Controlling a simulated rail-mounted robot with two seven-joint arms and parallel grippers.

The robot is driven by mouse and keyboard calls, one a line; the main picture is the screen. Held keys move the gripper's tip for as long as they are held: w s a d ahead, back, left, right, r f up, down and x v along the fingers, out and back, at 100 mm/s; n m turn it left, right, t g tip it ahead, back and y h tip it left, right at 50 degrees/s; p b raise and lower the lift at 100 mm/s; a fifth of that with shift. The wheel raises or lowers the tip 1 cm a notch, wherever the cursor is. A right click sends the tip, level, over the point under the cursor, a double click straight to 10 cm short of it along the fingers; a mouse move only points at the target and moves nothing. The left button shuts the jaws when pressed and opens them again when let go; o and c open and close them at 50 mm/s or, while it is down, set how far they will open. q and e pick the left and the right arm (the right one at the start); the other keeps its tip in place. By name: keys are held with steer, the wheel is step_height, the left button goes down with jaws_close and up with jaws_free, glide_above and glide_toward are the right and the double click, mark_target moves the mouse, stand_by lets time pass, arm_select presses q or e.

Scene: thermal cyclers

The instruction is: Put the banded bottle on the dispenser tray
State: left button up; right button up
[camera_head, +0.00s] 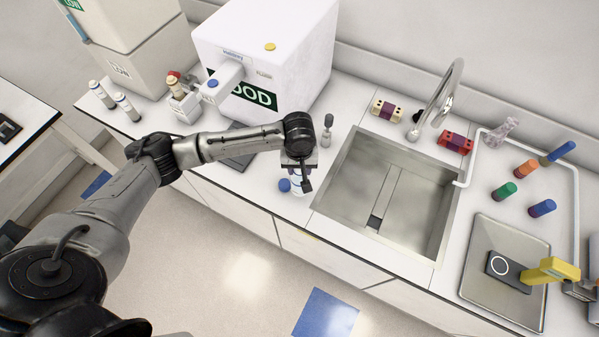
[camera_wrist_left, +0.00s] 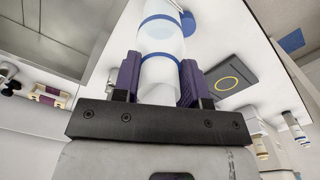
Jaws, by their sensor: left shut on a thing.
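The banded bottle, white with blue bands, is held between the purple fingers of my left gripper (camera_wrist_left: 160,82); its body (camera_wrist_left: 162,50) shows in the left wrist view. In the head view, my left gripper (camera_head: 298,171) is at the counter's front edge, left of the sink. The bottle (camera_head: 298,187) and its blue cap show below it, partly hidden by the gripper. The dispenser tray appears to be the dark square pad (camera_head: 236,150) in front of the white machine, partly hidden by my arm. In the wrist view the pad (camera_wrist_left: 231,80) shows a yellow ring. The bottle is apart from it.
The white machine (camera_head: 268,50) stands behind the pad. The sink (camera_head: 385,195) is right of my gripper. Several small bottles (camera_head: 126,107) stand at left. A grey stirrer-like item (camera_head: 327,131) stands near the sink. Coloured tubes and a metal tray (camera_head: 482,249) lie at right.

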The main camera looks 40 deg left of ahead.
arm_select(q)
steer(key=shift+f, duration=1.95)
steer(key=o, duration=1.2)
steer(key=shift+f, duration=0.1)
